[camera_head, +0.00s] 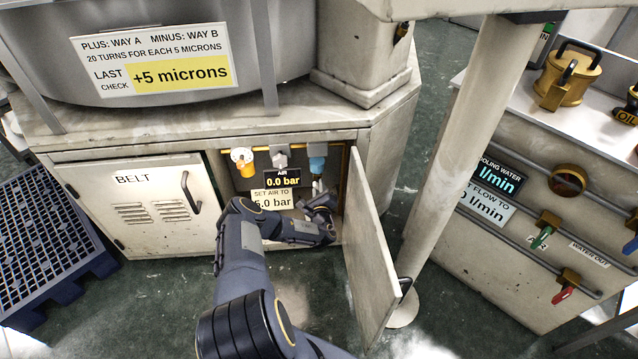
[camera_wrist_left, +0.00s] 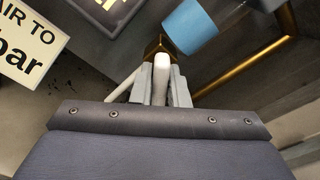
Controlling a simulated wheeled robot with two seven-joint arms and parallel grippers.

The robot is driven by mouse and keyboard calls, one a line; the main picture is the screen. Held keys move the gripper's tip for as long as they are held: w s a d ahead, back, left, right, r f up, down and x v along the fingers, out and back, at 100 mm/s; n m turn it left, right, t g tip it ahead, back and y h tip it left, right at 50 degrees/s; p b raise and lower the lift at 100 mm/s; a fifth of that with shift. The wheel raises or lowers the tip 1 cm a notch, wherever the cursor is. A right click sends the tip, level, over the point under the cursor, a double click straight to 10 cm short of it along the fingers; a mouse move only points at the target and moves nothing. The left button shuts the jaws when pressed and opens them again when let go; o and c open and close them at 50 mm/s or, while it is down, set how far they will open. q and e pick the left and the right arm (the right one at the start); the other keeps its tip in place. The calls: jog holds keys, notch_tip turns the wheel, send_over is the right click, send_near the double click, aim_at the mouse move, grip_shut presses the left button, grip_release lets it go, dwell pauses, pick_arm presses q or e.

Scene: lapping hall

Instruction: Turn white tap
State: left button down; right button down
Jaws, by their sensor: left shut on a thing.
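The white tap (camera_wrist_left: 162,68) shows in the left wrist view as a short white lever on a brass fitting. It lies between the two grey fingers of my left gripper (camera_wrist_left: 163,92), which is shut on it. In the head view my left gripper (camera_head: 318,188) reaches into the open cabinet, below a blue cylinder (camera_head: 317,158). The blue cylinder also shows just above the fingers in the left wrist view (camera_wrist_left: 190,25). My own arm hides part of the cabinet's inside. My right gripper is not in view.
An air display (camera_head: 282,178) reads 0.0 bar, above a label (camera_head: 272,199) about setting air. The cabinet door (camera_head: 368,250) stands open right of my arm. The BELT door (camera_head: 130,205) is at left. A pale post (camera_head: 465,150) stands to the right.

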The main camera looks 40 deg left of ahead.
pick_arm(q)
jog(key=m+p, duration=0.2)
jog(key=m, duration=0.2)
jog(key=shift+m+g+p, duration=0.3)
jog(key=shift+m+p, duration=0.45)
jog(key=shift+m, duration=1.15)
jog(key=c, duration=1.4)
grip_release()
jog(key=shift+c, duration=0.2)
jog(key=shift+s, duration=0.1)
jog(key=shift+s+d+p, duration=0.25)
jog(key=shift+d+p, duration=0.05)
jog(key=shift+p, duration=0.05)
jog(key=p+v, duration=0.1)
jog(key=v, duration=0.5)
jog(key=shift+s+d+p, duration=0.25)
jog(key=shift+d+p, duration=0.1)
jog(key=shift+p, duration=0.05)
